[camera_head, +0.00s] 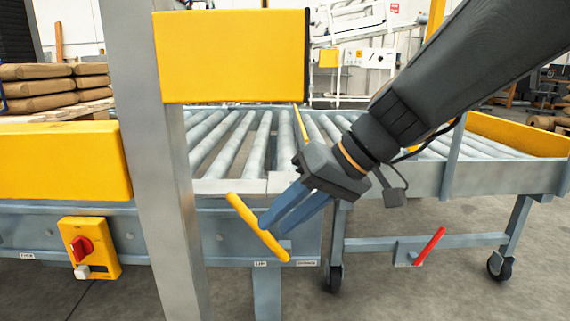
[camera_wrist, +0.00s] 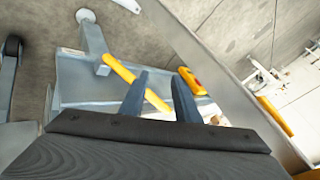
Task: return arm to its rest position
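My arm reaches down from the upper right in the head view. My gripper (camera_head: 273,227) has two blue fingers that are apart, with nothing seen held between them. The fingertips are close to a yellow bar handle (camera_head: 240,212) on the front of the conveyor; I cannot tell whether they touch it. In the wrist view my gripper (camera_wrist: 160,76) shows the fingers spread, and the yellow bar (camera_wrist: 120,70) passes behind the left finger.
The roller conveyor (camera_head: 245,140) lies behind my gripper, and a wheeled roller section (camera_head: 400,183) stands to the right. A grey post (camera_head: 150,160) and a yellow box with a red switch (camera_head: 88,248) are to the left. Brown sacks (camera_head: 40,88) are stacked at the far left.

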